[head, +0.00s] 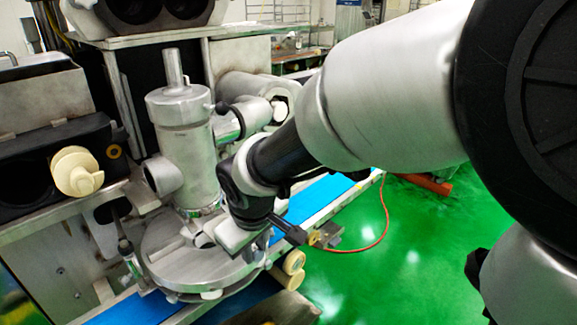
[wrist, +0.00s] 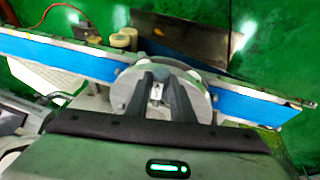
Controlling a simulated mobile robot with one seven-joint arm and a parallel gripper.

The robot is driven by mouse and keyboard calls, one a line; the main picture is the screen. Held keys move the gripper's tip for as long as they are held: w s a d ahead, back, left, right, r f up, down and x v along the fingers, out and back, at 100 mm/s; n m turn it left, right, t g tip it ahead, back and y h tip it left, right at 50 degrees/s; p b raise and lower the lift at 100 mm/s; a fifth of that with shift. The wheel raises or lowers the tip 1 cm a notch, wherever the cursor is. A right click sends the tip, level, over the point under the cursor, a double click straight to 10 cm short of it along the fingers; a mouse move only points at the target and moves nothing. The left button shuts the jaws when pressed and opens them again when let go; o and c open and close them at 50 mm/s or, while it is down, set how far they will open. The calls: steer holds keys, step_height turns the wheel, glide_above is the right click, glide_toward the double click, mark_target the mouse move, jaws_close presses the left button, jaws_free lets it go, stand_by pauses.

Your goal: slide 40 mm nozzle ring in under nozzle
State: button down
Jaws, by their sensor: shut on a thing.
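The nozzle is at the lower end of the upright steel cylinder (head: 184,140) in the head view, above a round steel plate (head: 165,268). The plate also shows in the wrist view (wrist: 203,98). My gripper (head: 207,239) is low beside the cylinder's foot, over the right part of the plate. In the wrist view its two dark fingers (wrist: 156,88) are shut on a small pale metal piece, the nozzle ring (wrist: 156,92). The fingers hide most of the ring. I cannot tell whether it touches the plate or how far it reaches under the nozzle.
A blue conveyor belt (head: 308,197) runs behind and below the plate, with cream rollers (head: 293,263) at its near side. A cream knob (head: 77,171) and machine housing stand at the left. A thin upright rod (head: 128,255) stands left of the plate. Green floor is open at the right.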

steer(key=shift+w+a, duration=1.2)
steer(key=shift+a, duration=0.2)
steer(key=shift+a, duration=0.1)
steer(key=shift+w+a+p, duration=0.25)
steer(key=shift+w+a, duration=1.05)
steer(key=shift+a, duration=0.15)
steer(key=shift+w+a+p, duration=0.25)
steer(key=shift+w+a, duration=1)
steer(key=shift+a, duration=0.2)
steer(key=c, duration=1.3)
jaws_free()
steer(key=shift+o, duration=0.2)
steer(key=shift+s+r, duration=0.1)
steer(key=shift+r, duration=0.1)
steer(key=shift+p+v, duration=1.9)
steer(key=shift+v, duration=1.7)
steer(key=shift+d, duration=0.1)
